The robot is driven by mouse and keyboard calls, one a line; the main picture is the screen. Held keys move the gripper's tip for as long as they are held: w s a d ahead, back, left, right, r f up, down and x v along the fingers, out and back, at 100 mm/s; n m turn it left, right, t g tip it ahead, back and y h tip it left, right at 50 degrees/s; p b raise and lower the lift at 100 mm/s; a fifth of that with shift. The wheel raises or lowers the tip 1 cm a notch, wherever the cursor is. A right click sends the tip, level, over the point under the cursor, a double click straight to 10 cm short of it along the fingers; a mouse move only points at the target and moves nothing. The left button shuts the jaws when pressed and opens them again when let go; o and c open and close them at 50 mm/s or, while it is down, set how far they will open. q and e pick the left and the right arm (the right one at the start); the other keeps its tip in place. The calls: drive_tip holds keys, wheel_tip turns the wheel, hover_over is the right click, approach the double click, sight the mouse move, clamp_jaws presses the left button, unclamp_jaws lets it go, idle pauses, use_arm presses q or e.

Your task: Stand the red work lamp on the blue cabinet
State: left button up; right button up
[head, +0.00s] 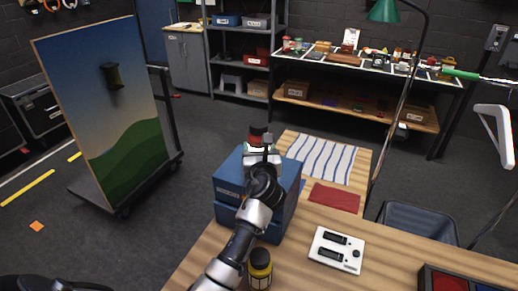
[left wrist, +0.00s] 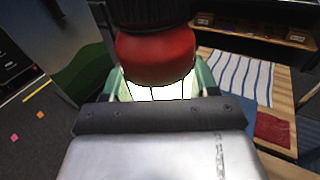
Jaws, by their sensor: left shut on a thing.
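The red work lamp (head: 258,133) has a dark top and a red band. It is in my left gripper (head: 262,153), at the top of the blue cabinet (head: 228,191) in the head view. In the left wrist view the lamp's red body (left wrist: 155,56) sits between the two pale green fingers (left wrist: 160,88), which are shut on it. The lamp's lower part is hidden by the gripper. I cannot tell whether it touches the cabinet top. My left arm covers part of the cabinet's front. My right gripper is not in view.
The cabinet stands on a wooden table (head: 395,259). Beside it are a striped cloth (head: 322,158), a red cloth (head: 334,197), a white button panel (head: 336,250) and a yellow-and-black object (head: 260,269) close to my left arm. A painted board (head: 105,110) stands at left.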

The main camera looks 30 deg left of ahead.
use_arm(q)
drive_tip(key=o, duration=1.1)
drive_tip(key=shift+f, duration=0.1)
drive_tip(key=shift+s+d, duration=0.25)
drive_tip(key=shift+s, duration=0.1)
drive_tip(key=b+v, duration=0.2)
drive_tip(key=v, duration=0.9)
drive_tip(key=shift+s, duration=0.15)
drive_tip(key=shift+d, duration=0.1)
